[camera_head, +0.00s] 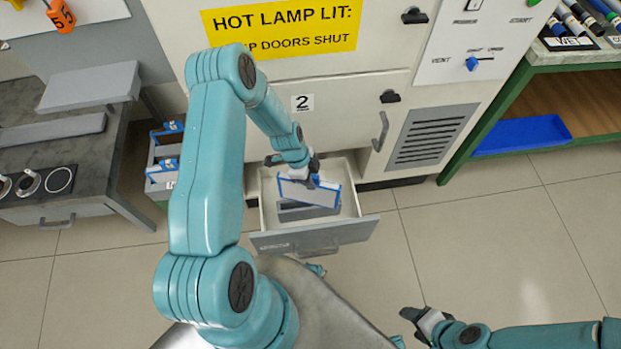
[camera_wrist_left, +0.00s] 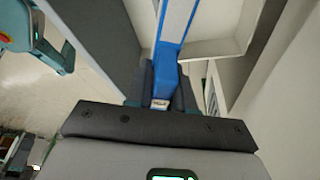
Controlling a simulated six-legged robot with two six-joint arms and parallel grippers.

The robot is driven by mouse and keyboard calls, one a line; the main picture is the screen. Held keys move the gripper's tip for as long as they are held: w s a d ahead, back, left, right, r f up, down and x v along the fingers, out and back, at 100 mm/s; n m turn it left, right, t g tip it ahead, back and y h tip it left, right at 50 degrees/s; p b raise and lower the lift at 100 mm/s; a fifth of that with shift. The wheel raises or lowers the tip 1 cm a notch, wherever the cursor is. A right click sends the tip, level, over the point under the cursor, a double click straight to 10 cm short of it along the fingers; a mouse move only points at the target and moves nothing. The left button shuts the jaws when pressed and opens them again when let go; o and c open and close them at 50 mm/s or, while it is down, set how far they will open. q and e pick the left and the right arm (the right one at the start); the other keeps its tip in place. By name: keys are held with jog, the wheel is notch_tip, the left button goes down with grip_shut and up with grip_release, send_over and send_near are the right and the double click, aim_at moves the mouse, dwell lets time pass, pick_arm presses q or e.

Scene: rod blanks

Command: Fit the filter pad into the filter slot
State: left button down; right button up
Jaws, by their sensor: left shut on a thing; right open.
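The filter pad (camera_head: 318,194), a pale panel with a blue frame, is in my left gripper (camera_head: 302,178). The pad is tilted and sits over or partly inside the open drawer (camera_head: 296,238). A grey holder (camera_head: 290,213), which looks like the filter slot, lies in the drawer below the pad. I cannot tell whether pad and holder touch. In the left wrist view, the pad's blue edge (camera_wrist_left: 170,55) runs between the fingers, and my left gripper (camera_wrist_left: 160,90) is shut on it. My right gripper (camera_head: 416,318) is open and empty over the floor, at lower right.
A grey rack (camera_head: 160,178) with blue-framed pieces stands left of the drawer. A vent grille (camera_head: 432,136) and handle (camera_head: 380,132) are on the cabinet to the right. A dark workbench (camera_head: 100,150) is at left. A green bench holds a blue tray (camera_head: 522,135). The floor at right is clear.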

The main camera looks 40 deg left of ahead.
pick_arm(q)
jog(key=shift+f+b, duration=0.65)
jog(key=shift+b, duration=0.3)
jog(key=c, duration=1)
grip_release()
jog(key=shift+r, duration=0.1)
jog(key=shift+r+p, duration=0.2)
jog(key=shift+p, duration=0.15)
jog(key=shift+p+v, duration=0.85)
jog(key=shift+v, duration=0.1)
jog(key=v, duration=1)
jog(key=shift+r, duration=0.4)
jog(key=s+d+f+n, duration=0.2)
jog(key=s+d+n, duration=0.2)
jog(key=d, duration=0.4)
jog(key=s+d+f+n, duration=0.2)
jog(key=d+n, duration=0.3)
jog(key=d, duration=0.3)
jog(key=s+d+f+n+g+h, duration=0.1)
jog(key=s+d+n, duration=0.4)
jog(key=d, duration=0.3)
jog(key=shift+s+d+f, duration=0.25)
jog(key=shift+s+f, duration=0.1)
jog(key=shift+f, duration=0.05)
